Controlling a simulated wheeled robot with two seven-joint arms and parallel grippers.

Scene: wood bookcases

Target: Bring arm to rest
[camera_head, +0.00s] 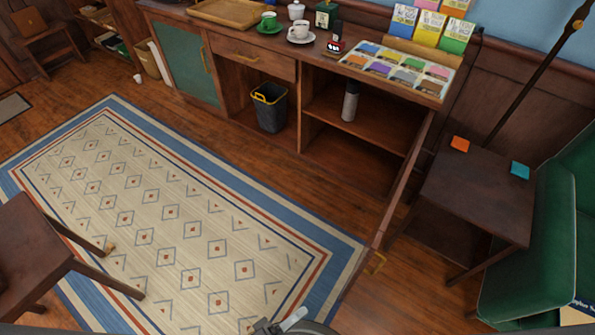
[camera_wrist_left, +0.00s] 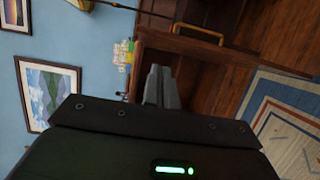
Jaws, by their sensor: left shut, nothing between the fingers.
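A small part of my left gripper (camera_head: 292,320) shows at the bottom edge of the head view, over the near edge of the rug. In the left wrist view its two fingers (camera_wrist_left: 161,88) are closed together with nothing between them. The fingers point toward the wood cabinet and its door handle (camera_wrist_left: 200,31), apart from both. My right gripper is in neither view.
The cabinet door (camera_head: 402,185) stands open, jutting into the room with its brass handle (camera_head: 375,263). A dark side table (camera_head: 480,200) and a green armchair (camera_head: 540,240) stand right. A wooden table (camera_head: 30,250) is left. The patterned rug (camera_head: 165,215) is mostly clear.

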